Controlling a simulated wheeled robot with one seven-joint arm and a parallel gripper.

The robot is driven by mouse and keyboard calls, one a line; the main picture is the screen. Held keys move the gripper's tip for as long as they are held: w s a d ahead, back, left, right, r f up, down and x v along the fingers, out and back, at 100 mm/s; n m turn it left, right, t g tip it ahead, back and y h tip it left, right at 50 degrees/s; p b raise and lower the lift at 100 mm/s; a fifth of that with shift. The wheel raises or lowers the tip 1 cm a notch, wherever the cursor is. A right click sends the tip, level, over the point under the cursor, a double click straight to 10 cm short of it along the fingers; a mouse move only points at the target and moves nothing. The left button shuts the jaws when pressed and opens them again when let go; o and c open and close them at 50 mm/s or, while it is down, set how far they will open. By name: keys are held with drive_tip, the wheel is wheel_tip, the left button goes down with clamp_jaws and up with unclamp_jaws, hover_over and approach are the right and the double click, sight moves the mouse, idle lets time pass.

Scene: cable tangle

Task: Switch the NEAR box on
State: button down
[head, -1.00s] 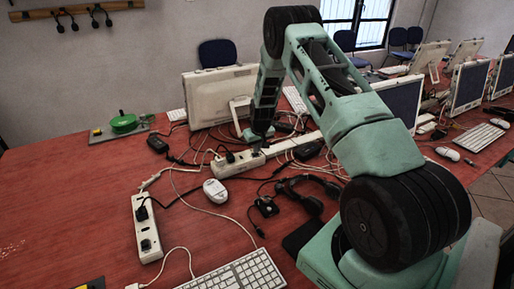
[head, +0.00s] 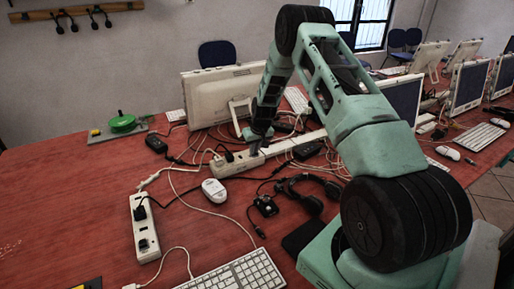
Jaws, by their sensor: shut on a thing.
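A white power box (head: 146,236) with black plugs lies at the front left. A second white power box (head: 231,166) lies farther back, near the middle, with a black plug at its left part. Which one the task calls NEAR is not marked. My gripper (head: 257,147) points down at the right end of the second box. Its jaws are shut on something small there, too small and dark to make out. The switch states cannot be read.
Tangled cables run between the boxes. A white mouse (head: 214,190), a black headset (head: 311,192), a keyboard (head: 236,273) and a white monitor (head: 218,93) stand around them. A green round object (head: 123,122) lies at the back left.

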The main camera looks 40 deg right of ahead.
drive_tip(key=shift+s+a+f, duration=0.1)
drive_tip(key=shift+a+f, duration=0.3)
drive_tip(key=shift+a, duration=0.15)
drive_tip(key=shift+r, duration=0.2)
drive_tip(key=r+p, duration=0.2)
drive_tip(key=r, duration=0.1)
drive_tip(key=r+p, duration=0.1)
drive_tip(key=r, duration=0.1)
drive_tip(key=shift+d, duration=0.25)
drive_tip(key=b+v, duration=0.3)
drive_tip(key=v, duration=0.6)
drive_tip(key=shift+d, duration=0.55)
drive_tip(key=shift+s+r, duration=0.1)
drive_tip(key=shift+r, duration=0.05)
drive_tip(key=shift+w+a+r+h+p, duration=0.2)
drive_tip(key=shift+a+h+p, duration=0.25)
drive_tip(key=shift+a, duration=0.2)
drive_tip(key=shift+f, duration=0.1)
